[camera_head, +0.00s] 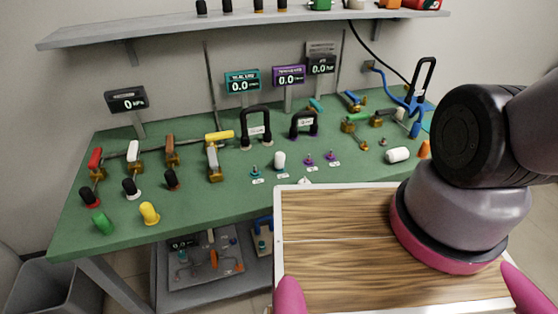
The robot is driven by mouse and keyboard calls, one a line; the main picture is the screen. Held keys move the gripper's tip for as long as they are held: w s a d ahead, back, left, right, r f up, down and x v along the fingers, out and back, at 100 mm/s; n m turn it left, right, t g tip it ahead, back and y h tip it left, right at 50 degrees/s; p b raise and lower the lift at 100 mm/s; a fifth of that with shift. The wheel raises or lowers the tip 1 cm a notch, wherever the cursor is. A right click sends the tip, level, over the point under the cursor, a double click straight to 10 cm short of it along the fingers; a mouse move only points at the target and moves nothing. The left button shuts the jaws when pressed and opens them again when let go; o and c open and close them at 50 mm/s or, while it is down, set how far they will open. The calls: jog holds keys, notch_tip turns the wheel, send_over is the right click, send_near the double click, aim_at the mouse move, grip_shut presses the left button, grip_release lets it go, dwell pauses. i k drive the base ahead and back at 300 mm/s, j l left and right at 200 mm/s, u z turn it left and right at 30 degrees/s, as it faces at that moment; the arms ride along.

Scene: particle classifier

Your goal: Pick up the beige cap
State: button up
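No cap of a clearly beige colour stands out. The nearest in colour are an off-white cap (397,155) lying on its side at the right of the green workbench (255,200), and a whitish cap (280,160) standing upright near the middle, by small purple and teal fittings. I cannot tell which of them is the beige cap. A tiny pale thing (304,181) at the bench's front edge is too small to make out.
A green cap (103,223) and a yellow cap (149,213) lie at the front left. Several valves, gauges and two black handles stand farther back. An orange cap (424,149) is at the right edge. A shelf (250,19) hangs above. The front middle-left bench is clear.

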aim_at(399, 116)
jog(key=i+l+u, duration=0.2)
jog(key=l, duration=0.45)
jog(key=l+u, duration=0.15)
jog(key=l, duration=0.55)
jog(key=i+l+u, duration=0.2)
jog(key=l, duration=0.5)
jog(key=k, duration=0.05)
